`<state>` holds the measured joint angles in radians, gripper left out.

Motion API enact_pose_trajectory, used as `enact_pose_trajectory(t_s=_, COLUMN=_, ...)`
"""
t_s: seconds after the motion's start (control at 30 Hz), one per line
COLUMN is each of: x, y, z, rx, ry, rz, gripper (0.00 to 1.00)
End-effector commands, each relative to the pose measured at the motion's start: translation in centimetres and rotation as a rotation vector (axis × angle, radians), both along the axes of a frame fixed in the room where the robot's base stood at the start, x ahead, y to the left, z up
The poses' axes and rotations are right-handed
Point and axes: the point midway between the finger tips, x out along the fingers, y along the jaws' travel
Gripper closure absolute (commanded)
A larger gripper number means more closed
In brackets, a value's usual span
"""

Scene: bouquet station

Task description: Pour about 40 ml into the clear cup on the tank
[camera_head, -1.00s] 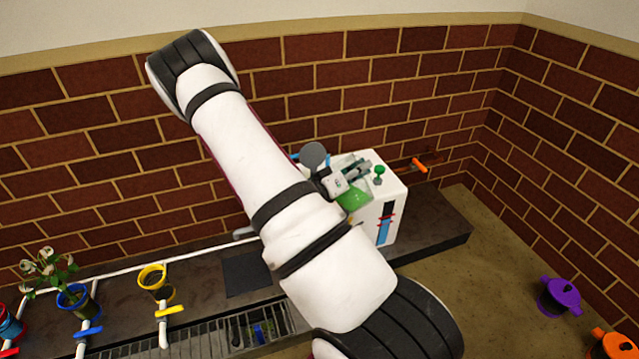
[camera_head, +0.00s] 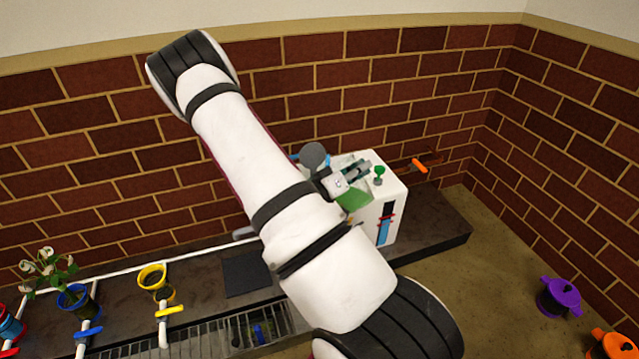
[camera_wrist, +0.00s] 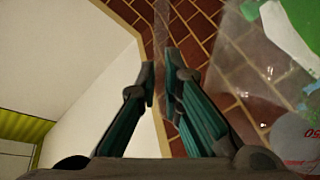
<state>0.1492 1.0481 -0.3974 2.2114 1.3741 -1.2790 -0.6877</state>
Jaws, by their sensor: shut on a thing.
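The white tank (camera_head: 393,190) stands on the counter at centre right in the head view, with a blue level gauge (camera_head: 385,226) on its front. My gripper (camera_head: 360,171) is above its top, largely behind my arm. In the wrist view my gripper (camera_wrist: 162,82) is shut on a see-through piece, apparently part of a clear vessel (camera_wrist: 245,55), whose outline is hard to make out. Green (camera_wrist: 298,28) shows at the upper right there. A green patch (camera_head: 356,199) shows below the gripper in the head view. I cannot make out a separate clear cup on the tank.
A green-topped fitting (camera_head: 379,172) stands on the tank, close to the gripper. An orange-handled tap (camera_head: 418,166) is on the wall. Purple (camera_head: 559,297) and orange (camera_head: 617,345) pots are at right.

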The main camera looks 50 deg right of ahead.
Motion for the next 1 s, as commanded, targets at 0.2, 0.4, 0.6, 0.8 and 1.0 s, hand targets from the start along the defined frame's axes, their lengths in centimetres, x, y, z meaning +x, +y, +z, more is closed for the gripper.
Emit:
enact_pose_trajectory(t_s=0.2, x=0.0, y=0.0, z=0.1, rx=-0.002, ry=-0.001, rz=0.000, gripper=1.00)
enact_pose_trajectory(t_s=0.4, x=-0.1, y=0.0, z=-0.1, rx=-0.003, ry=-0.008, rz=-0.001, gripper=1.00)
enact_pose_trajectory(t_s=0.6, x=-0.6, y=0.1, z=-0.8, rx=-0.015, ry=-0.079, rz=-0.003, gripper=1.00)
enact_pose_trajectory(t_s=0.8, x=-1.8, y=0.3, z=-1.9, rx=-0.037, ry=-0.214, rz=-0.006, gripper=1.00)
enact_pose_trajectory(t_s=1.0, x=-2.8, y=0.5, z=-3.4, rx=-0.051, ry=-0.302, rz=-0.005, gripper=1.00)
